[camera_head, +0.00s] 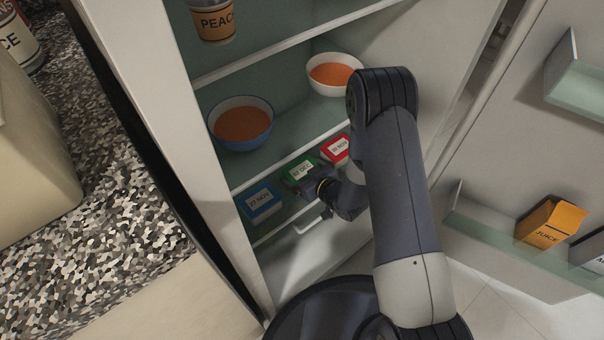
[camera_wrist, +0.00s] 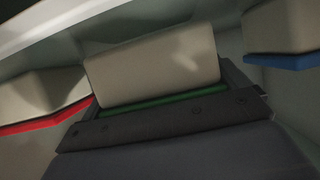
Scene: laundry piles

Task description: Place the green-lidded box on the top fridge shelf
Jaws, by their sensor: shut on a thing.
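The green-lidded box (camera_head: 299,170), labelled "DEC", is on the lower fridge shelf level, between a blue-lidded box (camera_head: 260,203) and a red-lidded box (camera_head: 337,150). My gripper (camera_head: 312,184) reaches in from the front and is shut on the green-lidded box, hiding part of it. In the wrist view the green-lidded box (camera_wrist: 150,70) fills the middle between the dark fingers, its green edge along the gripper. I cannot tell whether it touches the shelf. The top visible fridge shelf (camera_head: 290,42) holds a peach can (camera_head: 213,22) at its left.
Two bowls of orange food, one blue-rimmed (camera_head: 240,124) and one white (camera_head: 333,74), stand on the shelf above the boxes. The open door at right holds a juice carton (camera_head: 550,223). A speckled counter (camera_head: 90,190) is at left. The top shelf's visible right part is clear.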

